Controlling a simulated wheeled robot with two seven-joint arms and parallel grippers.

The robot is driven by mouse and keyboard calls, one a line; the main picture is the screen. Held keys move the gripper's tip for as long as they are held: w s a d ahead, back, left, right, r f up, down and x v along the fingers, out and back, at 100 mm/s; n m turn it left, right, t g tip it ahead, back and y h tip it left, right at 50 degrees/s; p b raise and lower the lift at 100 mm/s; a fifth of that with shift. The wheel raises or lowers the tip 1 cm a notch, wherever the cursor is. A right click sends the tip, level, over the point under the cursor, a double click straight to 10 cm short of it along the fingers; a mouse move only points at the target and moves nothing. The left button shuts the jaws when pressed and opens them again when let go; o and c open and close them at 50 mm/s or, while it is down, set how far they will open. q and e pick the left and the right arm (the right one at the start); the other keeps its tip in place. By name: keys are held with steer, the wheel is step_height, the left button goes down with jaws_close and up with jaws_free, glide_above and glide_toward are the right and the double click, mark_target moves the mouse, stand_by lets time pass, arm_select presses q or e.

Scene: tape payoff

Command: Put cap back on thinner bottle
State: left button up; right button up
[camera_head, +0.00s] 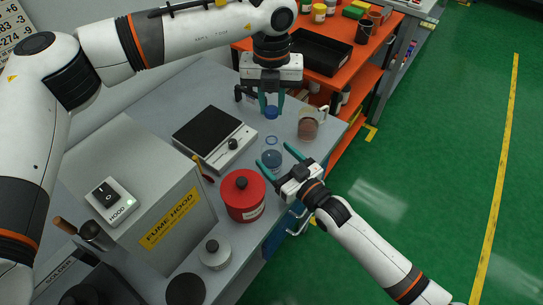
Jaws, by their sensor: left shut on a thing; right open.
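My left gripper (271,106) points down over the back of the grey bench. It is shut on a small blue cap (271,113), held above and behind the bottle in the picture. The thinner bottle (271,159) looks clear with a bluish body and stands on the bench, with a pale blue ring (271,141) showing at its top. My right gripper (272,153) is open, with its teal fingers on either side of the bottle. I cannot tell whether they touch it.
A hot plate (232,144) stands left of the bottle and a beaker of brown liquid (308,127) to its right. A red can (244,196) stands in front. The fume hood box (150,205) takes up the near left. An orange shelf (335,82) with a black tray is behind.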

steer(key=shift+x, duration=1.2)
steer(key=c, duration=1.4)
arm_select(q)
steer(key=shift+w+f, duration=0.1)
steer(key=shift+f, duration=2.35)
arm_select(e)
steer(key=shift+c, duration=0.2)
arm_select(q)
steer(key=shift+f, duration=0.9)
steer(key=shift+f, duration=0.5)
